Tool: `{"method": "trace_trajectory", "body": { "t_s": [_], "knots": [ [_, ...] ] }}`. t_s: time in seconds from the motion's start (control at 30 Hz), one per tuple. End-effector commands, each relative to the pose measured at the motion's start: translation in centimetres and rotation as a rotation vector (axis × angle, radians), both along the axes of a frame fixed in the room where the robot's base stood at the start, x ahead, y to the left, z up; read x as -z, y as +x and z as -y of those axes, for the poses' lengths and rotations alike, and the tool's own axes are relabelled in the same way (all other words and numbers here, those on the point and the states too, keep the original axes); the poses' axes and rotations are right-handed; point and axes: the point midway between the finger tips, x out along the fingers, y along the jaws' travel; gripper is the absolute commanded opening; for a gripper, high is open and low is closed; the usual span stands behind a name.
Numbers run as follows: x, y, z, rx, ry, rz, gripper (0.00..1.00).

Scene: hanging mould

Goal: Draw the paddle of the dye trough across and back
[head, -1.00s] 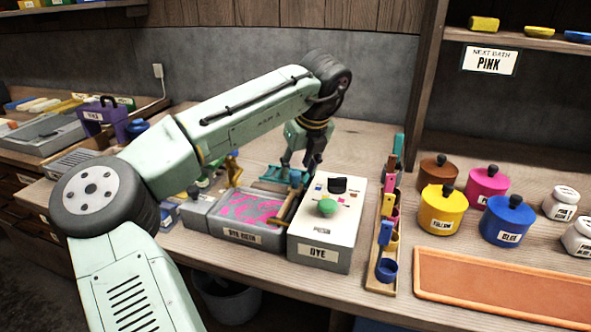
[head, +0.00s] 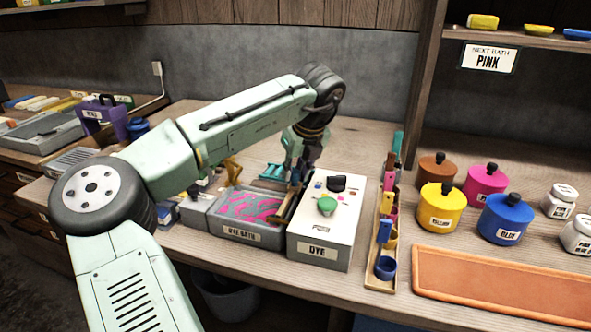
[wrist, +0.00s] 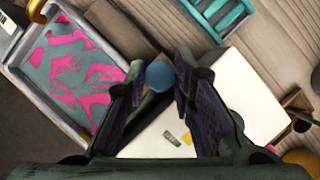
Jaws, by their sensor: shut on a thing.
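The dye trough (head: 243,235), a grey tray labelled DYE BATH, holds grey-blue liquid with pink streaks. It also shows at the left in the wrist view (wrist: 45,62). Its brown wooden paddle (head: 286,205) stands at the trough's right end, beside the white box. The paddle's round blue knob (wrist: 159,76) sits between my fingertips in the wrist view; my fingers hide it in the head view. My gripper (head: 296,182) points down over that end of the trough and is shut on the knob.
A white DYE box (head: 319,250) with a green knob (head: 327,205) stands right against the trough. A teal rack (head: 272,172) lies behind. A wooden rack of coloured pieces (head: 381,272) and several lidded pots, including a yellow one (head: 441,207), stand farther right.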

Motion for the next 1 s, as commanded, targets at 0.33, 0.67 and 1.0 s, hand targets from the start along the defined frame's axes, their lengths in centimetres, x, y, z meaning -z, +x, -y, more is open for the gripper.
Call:
{"method": "trace_trajectory", "body": {
  "t_s": [0.33,0.67,1.0],
  "knots": [
    [0.0,0.0,0.0,0.000,-0.001,0.000,0.00],
    [-0.1,0.1,-0.1,0.000,-0.001,0.000,0.00],
    [-0.4,1.6,-6.6,-0.007,-0.005,-0.002,0.00]
  ]
}}
